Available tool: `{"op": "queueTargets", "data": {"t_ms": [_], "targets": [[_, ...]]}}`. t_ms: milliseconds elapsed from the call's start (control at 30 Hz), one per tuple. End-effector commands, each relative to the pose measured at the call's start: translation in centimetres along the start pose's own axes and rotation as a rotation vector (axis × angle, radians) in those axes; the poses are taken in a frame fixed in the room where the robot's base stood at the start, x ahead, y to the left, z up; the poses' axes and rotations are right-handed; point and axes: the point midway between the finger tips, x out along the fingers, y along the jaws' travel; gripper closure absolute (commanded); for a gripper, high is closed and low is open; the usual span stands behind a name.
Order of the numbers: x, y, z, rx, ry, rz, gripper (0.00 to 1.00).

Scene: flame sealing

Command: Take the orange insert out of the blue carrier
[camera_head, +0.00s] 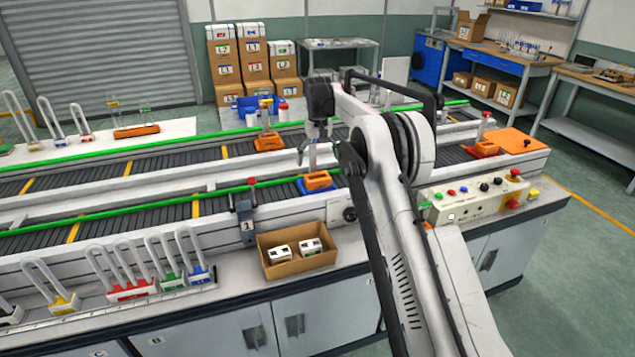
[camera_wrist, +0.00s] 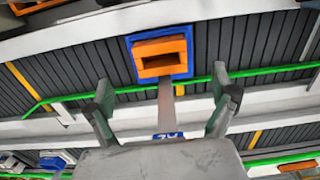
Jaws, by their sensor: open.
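The orange insert (camera_head: 318,181) sits in the blue carrier (camera_head: 304,187) on the near conveyor. In the wrist view the insert (camera_wrist: 160,48) shows a dark rectangular opening and is framed by the blue carrier (camera_wrist: 148,34). A thin grey upright piece (camera_wrist: 166,98) extends from the insert side toward my gripper, with a blue-and-white label at its near end. My gripper (camera_head: 311,150) is above the insert in the head view. In the wrist view my gripper (camera_wrist: 161,85) is open, its fingers apart on either side of the upright piece.
Another orange insert (camera_head: 268,141) with an upright piece stands on the far conveyor. Green rails (camera_head: 130,209) run along the conveyors. A cardboard box (camera_head: 297,251) with white items and a control panel (camera_head: 480,202) are at the front. Looped racks stand front left.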

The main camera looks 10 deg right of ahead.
Motion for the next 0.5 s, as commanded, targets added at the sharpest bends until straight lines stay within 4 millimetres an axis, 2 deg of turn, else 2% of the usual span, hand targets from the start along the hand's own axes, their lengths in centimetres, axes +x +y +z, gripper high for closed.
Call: {"op": "queueTargets", "data": {"t_ms": [100,367,500], "targets": [[1.6,0.0,0.0,0.0,0.0,0.0,0.08],[2.9,0.0,0.0,0.0,0.0,0.0,0.08],[4.2,0.0,-0.1,0.0,0.0,0.0,0.08]]}}
